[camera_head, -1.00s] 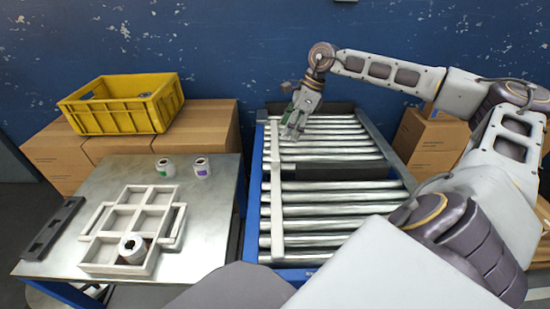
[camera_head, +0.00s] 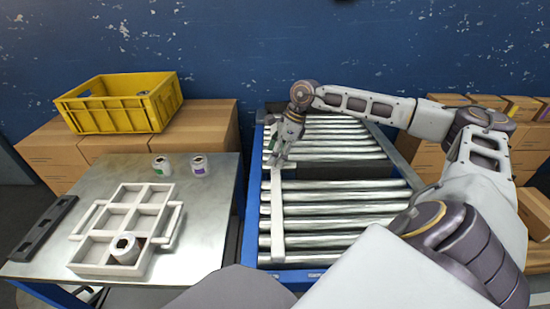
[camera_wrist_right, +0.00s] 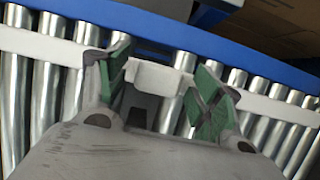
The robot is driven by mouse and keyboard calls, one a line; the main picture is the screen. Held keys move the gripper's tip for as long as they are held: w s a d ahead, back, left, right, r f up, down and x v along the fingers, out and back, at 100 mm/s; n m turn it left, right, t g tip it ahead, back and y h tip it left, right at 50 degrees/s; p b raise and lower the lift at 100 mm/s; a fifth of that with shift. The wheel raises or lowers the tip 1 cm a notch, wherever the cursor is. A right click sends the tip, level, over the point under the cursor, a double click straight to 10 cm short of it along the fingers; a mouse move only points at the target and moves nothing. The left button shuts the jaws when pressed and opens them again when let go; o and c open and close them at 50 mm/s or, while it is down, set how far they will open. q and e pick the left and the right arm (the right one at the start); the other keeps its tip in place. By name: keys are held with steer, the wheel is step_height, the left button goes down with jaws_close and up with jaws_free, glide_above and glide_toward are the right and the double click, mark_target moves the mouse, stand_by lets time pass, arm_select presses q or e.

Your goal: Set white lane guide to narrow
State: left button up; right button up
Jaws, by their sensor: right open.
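The white lane guide (camera_head: 277,215) is a long bar lying lengthwise along the left side of the roller conveyor (camera_head: 335,211). In the right wrist view the guide (camera_wrist_right: 40,45) crosses the rollers beside the blue frame, with a white block (camera_wrist_right: 158,78) on it. My right gripper (camera_head: 277,160) is over the guide's far part. In the wrist view its green-padded fingers (camera_wrist_right: 160,90) are apart, one on each side of the block. Whether they touch it I cannot tell. My left gripper is not in view.
A yellow crate (camera_head: 120,115) stands on cardboard boxes (camera_head: 55,150) behind.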

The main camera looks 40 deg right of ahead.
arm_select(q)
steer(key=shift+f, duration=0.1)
arm_select(e)
steer(key=shift+w+a+f, duration=0.1)
steer(key=shift+a+f, duration=0.05)
steer(key=shift+f, duration=0.2)
steer(key=c, duration=1.5)
steer(key=shift+o, duration=0.2)
